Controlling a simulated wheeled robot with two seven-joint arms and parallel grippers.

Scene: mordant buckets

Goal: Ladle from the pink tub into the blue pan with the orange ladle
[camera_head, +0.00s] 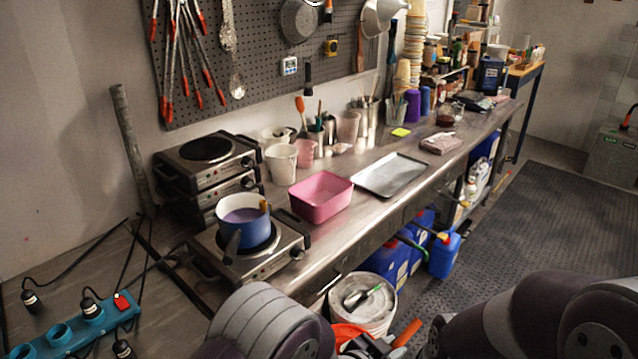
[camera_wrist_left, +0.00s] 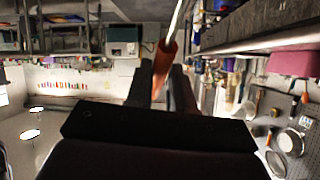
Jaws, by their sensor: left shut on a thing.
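The pink tub (camera_head: 322,197) stands on the metal bench, right of the hot plate; its pink side also shows in the left wrist view (camera_wrist_left: 293,63). The blue pan (camera_head: 243,230) sits on the front hot plate, with purple inside and a dark handle toward me. My left gripper (camera_wrist_left: 163,80) is shut on the orange handle of the ladle (camera_wrist_left: 166,56), whose pale shaft runs out of the frame top; the bowl is out of that view. In the head view, an orange handle (camera_head: 408,333) shows low, in front of the bench, away from tub and pan. My right gripper is not in view.
A metal tray (camera_head: 391,175) lies right of the tub. Stacked hot plates (camera_head: 208,160) stand behind the pan. Cups and a utensil holder line the back. A white bucket (camera_head: 372,318) and blue jugs (camera_head: 388,262) stand below the bench edge. A teal power strip (camera_head: 85,328) lies at left.

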